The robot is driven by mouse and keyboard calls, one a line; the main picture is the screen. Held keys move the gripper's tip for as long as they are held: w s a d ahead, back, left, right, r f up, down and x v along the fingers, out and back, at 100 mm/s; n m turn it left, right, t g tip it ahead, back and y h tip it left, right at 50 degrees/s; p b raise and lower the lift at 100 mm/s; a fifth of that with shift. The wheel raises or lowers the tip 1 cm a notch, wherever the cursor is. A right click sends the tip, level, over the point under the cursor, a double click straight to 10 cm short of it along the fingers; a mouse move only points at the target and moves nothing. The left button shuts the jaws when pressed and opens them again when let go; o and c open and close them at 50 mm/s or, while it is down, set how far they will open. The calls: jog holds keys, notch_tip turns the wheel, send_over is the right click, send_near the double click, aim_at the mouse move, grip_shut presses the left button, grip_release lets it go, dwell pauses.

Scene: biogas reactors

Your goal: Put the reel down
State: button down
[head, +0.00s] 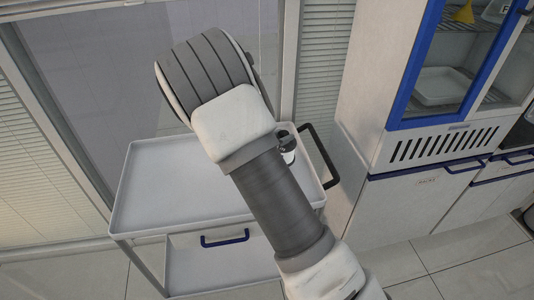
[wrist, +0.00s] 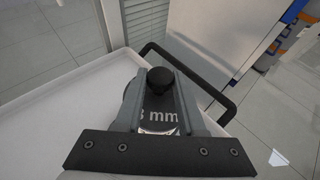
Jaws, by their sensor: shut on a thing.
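The reel (wrist: 160,117) shows in the wrist view as a dark and clear item with a label ending in "mm" and a round black knob at its far end. My gripper (wrist: 158,82) is shut on it, with a grey finger on each side. Below it is the pale top tray of a trolley (wrist: 75,95). Whether the reel touches the tray I cannot tell. In the head view my arm covers the middle of the trolley (head: 155,190), and a small dark and white item (head: 288,148) shows beside my arm at the tray's right part.
The trolley has a black handle (head: 320,155) at its right end, also seen in the wrist view (wrist: 205,85). A blue-framed cabinet (head: 405,70) stands to the right. A glazed wall with blinds is behind. The tray's left part is bare.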

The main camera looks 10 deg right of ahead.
jog(key=w+a+f, duration=0.1)
jog(key=a+f, duration=0.3)
jog(key=f, duration=0.2)
jog(key=shift+w+a+f, duration=0.2)
jog(key=shift+w+f, duration=0.05)
jog(key=shift+f, duration=0.1)
jog(key=shift+f, duration=0.15)
jog(key=shift+f+b, duration=0.25)
jog(key=shift+b, duration=0.05)
jog(key=c, duration=0.5)
grip_release()
